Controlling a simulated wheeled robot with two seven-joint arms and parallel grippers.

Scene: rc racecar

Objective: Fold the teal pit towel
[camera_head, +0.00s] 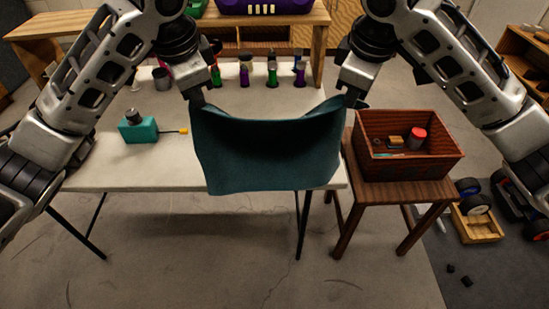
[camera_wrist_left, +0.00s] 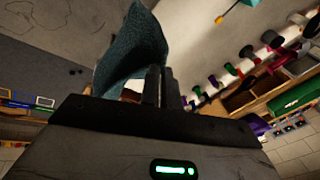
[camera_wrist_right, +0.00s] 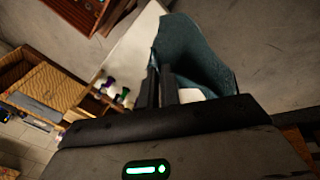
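The teal towel (camera_head: 265,150) hangs between my two grippers above the front of the white table, its top edge sagging in the middle. My left gripper (camera_head: 197,98) is shut on the towel's upper left corner. My right gripper (camera_head: 352,98) is shut on its upper right corner. The towel also shows in the left wrist view (camera_wrist_left: 132,52) beside the closed fingers (camera_wrist_left: 158,85), and in the right wrist view (camera_wrist_right: 192,55) beside the closed fingers (camera_wrist_right: 158,85). The towel hides part of the table's front edge.
The white table (camera_head: 100,175) carries a teal box with a yellow-tipped tool (camera_head: 140,130) at left. Several small bottles (camera_head: 272,75) and a grey cup (camera_head: 162,78) stand at the back. A wooden crate (camera_head: 375,172) holding small items sits on a brown stool (camera_head: 440,190) at right.

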